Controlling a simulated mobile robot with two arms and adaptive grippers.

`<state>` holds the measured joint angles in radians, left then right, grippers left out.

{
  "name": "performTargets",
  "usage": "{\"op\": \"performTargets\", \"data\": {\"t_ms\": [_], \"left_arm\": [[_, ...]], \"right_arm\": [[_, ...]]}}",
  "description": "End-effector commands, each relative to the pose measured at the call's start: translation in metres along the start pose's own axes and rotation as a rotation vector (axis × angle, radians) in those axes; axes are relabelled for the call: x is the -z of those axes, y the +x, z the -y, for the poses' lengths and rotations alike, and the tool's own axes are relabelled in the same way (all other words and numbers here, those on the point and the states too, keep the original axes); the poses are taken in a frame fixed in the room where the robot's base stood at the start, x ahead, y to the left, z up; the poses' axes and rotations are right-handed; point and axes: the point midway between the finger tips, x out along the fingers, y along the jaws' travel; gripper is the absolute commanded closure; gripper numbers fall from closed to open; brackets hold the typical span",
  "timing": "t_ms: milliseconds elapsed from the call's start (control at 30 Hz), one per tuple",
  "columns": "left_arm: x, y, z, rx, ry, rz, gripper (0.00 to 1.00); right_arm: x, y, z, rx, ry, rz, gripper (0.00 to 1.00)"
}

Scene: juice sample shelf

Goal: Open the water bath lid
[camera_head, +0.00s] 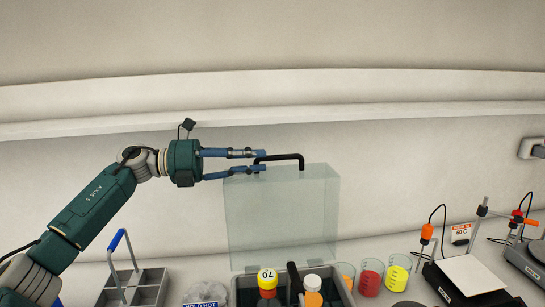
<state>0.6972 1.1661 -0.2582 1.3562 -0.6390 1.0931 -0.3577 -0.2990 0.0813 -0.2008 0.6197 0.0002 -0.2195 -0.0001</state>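The water bath lid (282,215) is a clear, greenish panel standing upright behind the water bath (238,288). Its black handle (285,157) is at the top edge of the panel. The bath is open at the top, and its lower part is cut off by the frame. My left gripper (262,162) is at the left end of the handle. Its two blue fingers are apart, one above and one below the handle's end, with a gap showing between them. I cannot tell whether a finger touches the handle. My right gripper is out of view.
Bottles with yellow and white caps (267,279) stand in the bath. Beakers of red (370,278) and yellow (398,273) liquid stand to its right, beside a hot plate (470,275). A grey rack with a blue handle (135,285) is at left. The wall is close behind.

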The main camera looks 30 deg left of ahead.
Motion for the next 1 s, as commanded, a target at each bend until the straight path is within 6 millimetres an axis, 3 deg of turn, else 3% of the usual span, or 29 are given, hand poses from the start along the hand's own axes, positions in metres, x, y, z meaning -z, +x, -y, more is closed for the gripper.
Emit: {"op": "performTargets", "data": {"t_ms": [33,100,333,1000], "left_arm": [[0.003,-0.018,-0.011,-0.033,-0.006,-0.002,0.7],[0.003,-0.032,-0.009,-0.031,-0.004,-0.001,0.7],[0.002,-0.066,0.001,-0.018,-0.001,0.001,0.7],[-0.001,-0.074,0.007,-0.006,0.004,0.005,0.7]], "right_arm": [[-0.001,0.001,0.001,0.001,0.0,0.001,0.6],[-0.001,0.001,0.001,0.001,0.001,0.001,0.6],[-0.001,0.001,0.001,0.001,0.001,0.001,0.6],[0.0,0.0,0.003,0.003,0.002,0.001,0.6]]}}
